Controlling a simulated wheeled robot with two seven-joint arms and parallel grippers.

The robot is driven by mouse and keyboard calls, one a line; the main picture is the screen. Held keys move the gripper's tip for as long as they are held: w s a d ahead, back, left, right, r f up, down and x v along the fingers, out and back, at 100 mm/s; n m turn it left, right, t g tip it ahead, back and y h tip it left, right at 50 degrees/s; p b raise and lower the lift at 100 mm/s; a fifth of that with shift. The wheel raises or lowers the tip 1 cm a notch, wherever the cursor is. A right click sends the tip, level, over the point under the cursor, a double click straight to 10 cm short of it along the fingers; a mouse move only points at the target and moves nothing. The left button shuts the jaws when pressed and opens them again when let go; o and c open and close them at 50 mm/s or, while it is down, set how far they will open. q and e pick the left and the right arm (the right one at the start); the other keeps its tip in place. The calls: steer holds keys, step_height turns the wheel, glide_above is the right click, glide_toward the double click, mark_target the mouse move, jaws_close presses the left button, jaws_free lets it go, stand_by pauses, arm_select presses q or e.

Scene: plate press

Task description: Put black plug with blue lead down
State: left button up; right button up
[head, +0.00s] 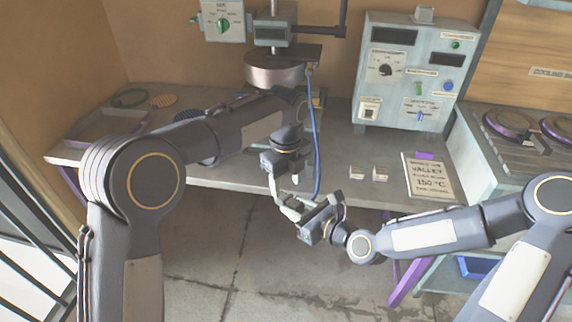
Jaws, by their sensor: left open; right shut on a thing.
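The blue lead (315,135) hangs from the press head (276,70) at the upper middle. It runs down in front of the bench to my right gripper (295,207). My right gripper is shut, low in front of the bench's front edge. The black plug at the lead's lower end is too small and too covered by the fingers to make out clearly. My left gripper (284,184) is open and points down just above my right gripper. The two grippers are very close; I cannot tell whether they touch.
A control box (406,80) stands behind. A tray (105,127) lies at left, a hotplate unit (515,135) at right. Bare bench shows left of the blocks.

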mark_target(286, 195)
arm_select(q)
steer(key=shift+f, duration=2.25)
steer(key=c, duration=0.9)
arm_select(e)
steer(key=shift+a, duration=0.1)
arm_select(q)
steer(key=shift+c, duration=0.2)
arm_select(e)
steer(key=o, duration=0.9)
steer(key=shift+s, duration=0.1)
steer(key=shift+o, duration=0.9)
